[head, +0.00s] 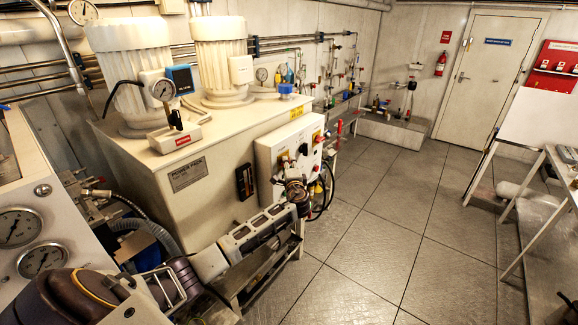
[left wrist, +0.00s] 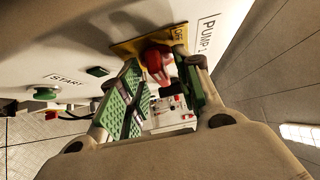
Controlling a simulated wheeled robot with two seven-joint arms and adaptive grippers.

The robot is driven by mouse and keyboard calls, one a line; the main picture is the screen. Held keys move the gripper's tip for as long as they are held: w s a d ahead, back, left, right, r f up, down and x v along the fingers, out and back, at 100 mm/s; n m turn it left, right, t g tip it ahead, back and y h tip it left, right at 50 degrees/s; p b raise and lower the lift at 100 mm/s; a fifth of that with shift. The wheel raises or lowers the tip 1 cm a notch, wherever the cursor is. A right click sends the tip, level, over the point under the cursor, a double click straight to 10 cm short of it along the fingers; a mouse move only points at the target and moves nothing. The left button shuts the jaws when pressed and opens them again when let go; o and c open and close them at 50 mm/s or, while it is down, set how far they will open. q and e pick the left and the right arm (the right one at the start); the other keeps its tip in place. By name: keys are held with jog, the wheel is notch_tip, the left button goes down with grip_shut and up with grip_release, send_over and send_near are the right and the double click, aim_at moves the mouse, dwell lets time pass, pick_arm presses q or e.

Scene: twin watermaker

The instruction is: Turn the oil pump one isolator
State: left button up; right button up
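The oil pump one isolator is a red knob (left wrist: 158,62) on a yellow plate (left wrist: 128,48) beside a "PUMP 1" label in the left wrist view. The knob sits tilted between and slightly beyond my left fingertips. My left gripper (left wrist: 160,80) is open, with green pads, one finger on each side of the knob; I cannot tell whether either finger touches it. In the head view my left gripper (head: 294,182) is at the front of the pale control box (head: 270,160) and hides part of it. My right gripper is not in view.
A green start button (left wrist: 44,93) is left of the gripper in the wrist view. A narrow metal bench (head: 262,282) runs below my arm. The floor (head: 390,220) to the right is clear.

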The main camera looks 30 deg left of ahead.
pick_arm(q)
jog(key=shift+c, duration=0.3)
grip_shut()
jog(key=shift+r+m+g+p, duration=0.15)
jog(key=shift+m+g+p, duration=0.15)
jog(key=shift+m+g, duration=0.15)
jog(key=shift+w+r+m+g+h+p, duration=0.2)
jog(key=shift+m+g+h, duration=0.25)
jog(key=shift+m+g, duration=1.1)
jog(key=shift+w+r+m+g+h+p, duration=0.2)
jog(key=shift+m+g+h, duration=0.5)
jog(key=shift+g, duration=1.45)
jog(key=shift+w+r+m+g+h, duration=0.2)
jog(key=shift+w+m+g+h, duration=0.1)
jog(key=shift+m+g, duration=1.35)
jog(key=shift+w+g, duration=0.1)
jog(key=shift+g, duration=0.8)
